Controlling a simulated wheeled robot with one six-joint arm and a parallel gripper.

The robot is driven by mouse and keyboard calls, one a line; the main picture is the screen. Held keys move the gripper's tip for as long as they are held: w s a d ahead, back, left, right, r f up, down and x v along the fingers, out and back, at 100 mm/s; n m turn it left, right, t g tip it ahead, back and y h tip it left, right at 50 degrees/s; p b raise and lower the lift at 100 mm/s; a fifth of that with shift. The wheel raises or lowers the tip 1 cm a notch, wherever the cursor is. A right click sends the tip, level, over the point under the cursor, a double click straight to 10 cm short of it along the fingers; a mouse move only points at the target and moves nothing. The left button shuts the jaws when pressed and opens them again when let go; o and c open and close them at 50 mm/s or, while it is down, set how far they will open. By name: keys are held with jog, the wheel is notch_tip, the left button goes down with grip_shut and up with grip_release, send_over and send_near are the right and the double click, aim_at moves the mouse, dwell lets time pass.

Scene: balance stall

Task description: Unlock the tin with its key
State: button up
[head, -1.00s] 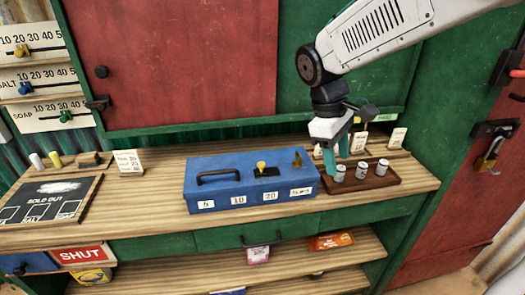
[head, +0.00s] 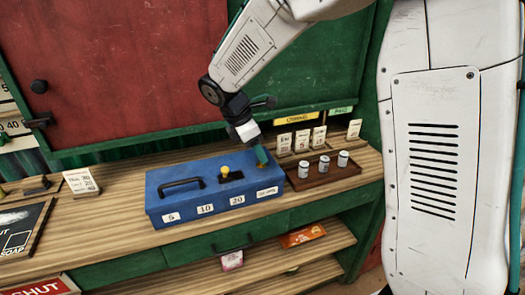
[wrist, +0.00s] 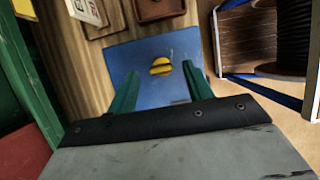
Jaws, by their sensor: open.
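The blue tin (head: 200,188) stands on the wooden counter, with a black handle and number labels on its front. A yellow knob (head: 225,170) stands on a black plate on its lid. My gripper (head: 262,157) is over the tin's right end, pointing down. In the wrist view, a yellow winged piece, which looks like the key (wrist: 161,66), is on the blue lid between my open green fingers (wrist: 157,80). The fingers appear apart from it. In the head view, my gripper hides this piece. I cannot tell how far it sits in the lid.
A brown tray (head: 308,181) with three small grey canisters (head: 324,165) stands right beside the tin. Price cards (head: 302,140) stand behind the tray. Another card (head: 81,181) stands left of the tin. Bare counter (head: 120,215) lies to the tin's left.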

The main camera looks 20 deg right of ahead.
jog(key=shift+x, duration=0.75)
